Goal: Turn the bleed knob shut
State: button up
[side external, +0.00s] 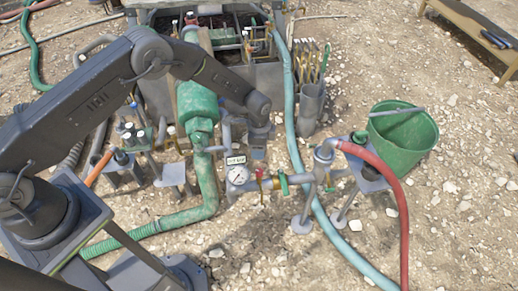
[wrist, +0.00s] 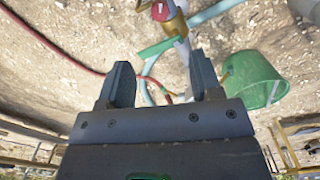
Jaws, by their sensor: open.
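A round red knob (wrist: 160,11) sits on a brass fitting (wrist: 178,24) at the top edge of the wrist view, partly cut off. I take it to be the bleed knob. My gripper (wrist: 161,82) is open, with nothing between its two dark fingers, and the knob shows beyond the fingertips. In the side view my gripper (side external: 258,145) points down above the pipework, just right of the pressure gauge (side external: 237,175). The brass valve (side external: 264,184) is below it. The knob is too small there to make out clearly, and I cannot tell its turn.
A green lever (wrist: 155,49) lies close to the knob. A red hose (side external: 392,180) and a pale blue hose (side external: 325,221) run right of the valve. A green bucket (side external: 404,137) stands farther right. A thick green pipe (side external: 202,170) is left of the gauge. Stony ground in front is mostly clear.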

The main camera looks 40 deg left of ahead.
aim_at(259, 171)
notch_tip(259, 171, down, 14)
jog(key=n, duration=0.4)
jog(key=shift+w+d+r+n, duration=0.1)
jog(key=shift+n, duration=0.3)
jog(key=c, duration=0.9)
jog(key=shift+m, duration=2.9)
